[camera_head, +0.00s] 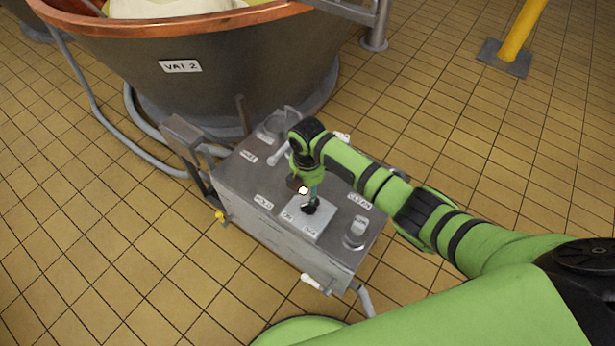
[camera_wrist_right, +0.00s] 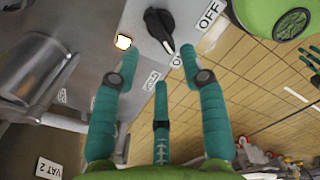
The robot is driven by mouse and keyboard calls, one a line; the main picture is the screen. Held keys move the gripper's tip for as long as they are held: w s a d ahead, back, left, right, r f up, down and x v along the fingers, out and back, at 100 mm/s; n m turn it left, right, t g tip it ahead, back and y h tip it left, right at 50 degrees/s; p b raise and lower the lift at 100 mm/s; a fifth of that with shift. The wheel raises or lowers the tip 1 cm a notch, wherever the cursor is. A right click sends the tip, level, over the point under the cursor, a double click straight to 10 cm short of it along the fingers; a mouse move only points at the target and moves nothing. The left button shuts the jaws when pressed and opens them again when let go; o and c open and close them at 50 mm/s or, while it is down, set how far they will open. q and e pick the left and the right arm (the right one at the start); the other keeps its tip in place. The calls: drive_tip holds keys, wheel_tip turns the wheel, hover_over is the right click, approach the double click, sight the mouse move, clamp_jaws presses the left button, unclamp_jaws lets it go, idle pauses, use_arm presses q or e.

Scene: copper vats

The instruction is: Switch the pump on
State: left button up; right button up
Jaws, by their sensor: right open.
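The pump's grey metal control box (camera_head: 250,225) stands on the floor before a copper-rimmed vat. On its top is a pale switch plate (camera_head: 322,222) marked ON and OFF, with a black rotary knob (camera_head: 311,207). My right gripper (camera_head: 308,194) hangs over the plate, fingers down, and partly hides it. In the right wrist view the gripper's teal fingers (camera_wrist_right: 157,80) are spread and empty. The black knob (camera_wrist_right: 158,27) lies ahead of them, apparently untouched. The OFF label (camera_wrist_right: 210,14) is beside it; its exact setting is hard to tell.
The box also carries a HOLD label (camera_head: 263,201), a CLEAN label (camera_head: 360,200), a round grey knob (camera_head: 356,231) and a lever (camera_head: 279,152). The vat (camera_head: 200,80) marked VAT 2 stands behind. Hoses (camera_head: 88,85) run along the tiles. A yellow post (camera_head: 519,32) stands far right.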

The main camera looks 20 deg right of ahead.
wheel_tip(320, 180, up, 6)
drive_tip(key=shift+s, duration=0.1)
idle(0.8)
